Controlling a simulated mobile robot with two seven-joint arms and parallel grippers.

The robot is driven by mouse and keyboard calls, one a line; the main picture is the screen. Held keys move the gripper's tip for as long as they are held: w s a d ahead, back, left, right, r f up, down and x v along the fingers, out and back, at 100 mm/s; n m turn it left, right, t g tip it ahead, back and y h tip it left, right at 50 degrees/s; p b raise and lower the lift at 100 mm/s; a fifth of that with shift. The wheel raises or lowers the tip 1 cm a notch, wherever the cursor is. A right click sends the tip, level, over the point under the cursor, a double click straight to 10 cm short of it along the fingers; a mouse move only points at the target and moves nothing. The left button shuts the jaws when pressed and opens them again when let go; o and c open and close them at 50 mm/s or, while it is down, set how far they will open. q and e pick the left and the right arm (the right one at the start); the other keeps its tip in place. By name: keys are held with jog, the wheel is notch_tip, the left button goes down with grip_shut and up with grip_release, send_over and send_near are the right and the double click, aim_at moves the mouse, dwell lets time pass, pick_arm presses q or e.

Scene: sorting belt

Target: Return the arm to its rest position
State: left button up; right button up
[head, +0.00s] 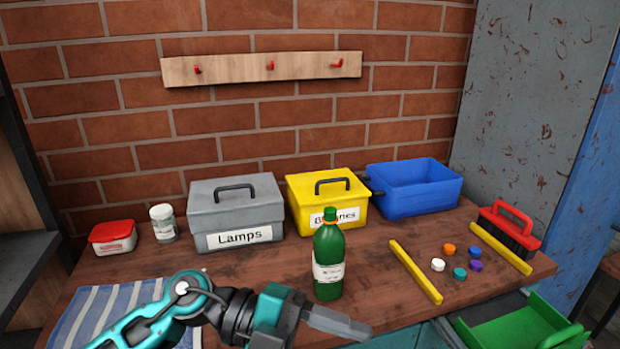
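My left arm comes in from the lower left over the striped cloth. Its gripper (345,325) is low in the head view, pointing right, in front of the green bottle (329,254). The fingers are seen from the side and look close together; I cannot tell whether they are open or shut. No object shows between them. The bottle stands upright on the wooden table with its green cap on and a white label. It appears apart from the gripper. My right gripper is not in view.
A grey "Lamps" box (236,212), a yellow box (327,198) and an open blue bin (414,187) stand along the back. Several loose caps (460,274) lie between two yellow strips (416,271). A red-handled brush (508,229) is at right. A green tray (515,328) sits lower right.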

pick_arm(q)
jog(key=w+a+r+n+t+h, duration=0.3)
jog(key=w+n+t+h, duration=0.2)
jog(key=n+t, duration=0.7)
jog(key=w+a+f+n+t+y+p, duration=0.1)
jog(key=w+a+f+n+t+y, duration=0.2)
jog(key=a+f+n+t+y, duration=0.5)
jog(key=s+a+f+n+g+y, duration=0.1)
jog(key=s+a+f+n+y, duration=0.2)
jog(key=f, duration=0.3)
jog(key=s+a+f+n+g+y, duration=0.2)
jog(key=s+a+f+n+y, duration=0.1)
jog(key=f, duration=0.3)
jog(key=s+a+f+n+g+y+p, duration=0.1)
jog(key=s+a+f+n+g+y, duration=0.1)
jog(key=s+a+f+n+y, duration=0.2)
notch_tip(320, 180, down, 3)
jog(key=shift+s+f+n, duration=0.1)
jog(key=shift+s+n, duration=0.2)
jog(key=shift+s, duration=0.3)
